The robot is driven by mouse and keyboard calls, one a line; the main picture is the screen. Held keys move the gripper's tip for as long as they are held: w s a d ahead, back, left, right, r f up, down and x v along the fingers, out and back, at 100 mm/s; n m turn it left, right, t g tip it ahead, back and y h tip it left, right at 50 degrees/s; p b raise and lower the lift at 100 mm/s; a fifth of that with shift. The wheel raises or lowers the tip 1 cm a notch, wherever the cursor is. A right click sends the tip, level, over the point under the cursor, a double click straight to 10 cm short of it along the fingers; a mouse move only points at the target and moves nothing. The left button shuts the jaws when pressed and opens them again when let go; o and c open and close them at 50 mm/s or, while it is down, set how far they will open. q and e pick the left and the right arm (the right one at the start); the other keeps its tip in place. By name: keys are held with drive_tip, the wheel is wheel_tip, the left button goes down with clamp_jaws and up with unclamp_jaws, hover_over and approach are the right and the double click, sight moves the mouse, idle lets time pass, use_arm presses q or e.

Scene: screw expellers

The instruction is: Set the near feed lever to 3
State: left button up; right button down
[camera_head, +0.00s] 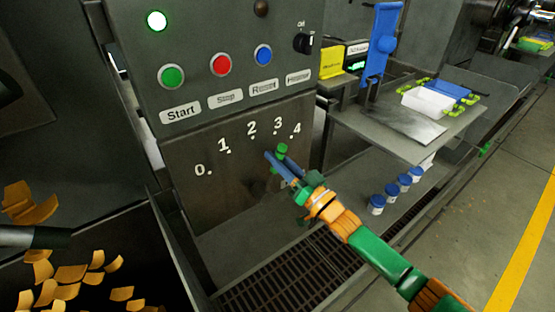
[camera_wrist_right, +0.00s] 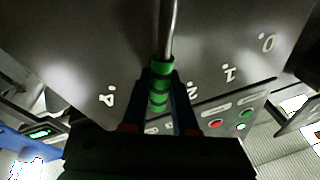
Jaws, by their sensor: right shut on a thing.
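The near feed lever is a metal rod (camera_wrist_right: 168,32) with a green ribbed grip (camera_wrist_right: 159,88). In the head view its green end (camera_head: 282,149) shows just below the 3 (camera_head: 278,126) on the printed 0-to-4 scale, slightly toward the 4. In the right wrist view the lever covers the place of the 3, between the 4 (camera_wrist_right: 107,100) and the 2 (camera_wrist_right: 192,90). My right gripper (camera_head: 280,164) is shut on the green grip, with one dark finger on each side of it in the right wrist view. My left gripper is not in view.
Above the scale is a panel with green (camera_head: 171,76), red (camera_head: 220,64) and blue (camera_head: 263,54) buttons and a black knob (camera_head: 302,43). A side table (camera_head: 385,137) stands at right, with blue-capped jars (camera_head: 376,204) below. Yellow flakes (camera_head: 70,274) lie at lower left.

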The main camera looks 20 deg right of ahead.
drive_tip(key=shift+f, duration=0.15)
drive_tip(key=c, duration=0.7)
unclamp_jaws()
drive_tip(key=b+v, duration=0.1)
drive_tip(key=v, duration=0.6)
drive_tip(key=shift+d, duration=0.1)
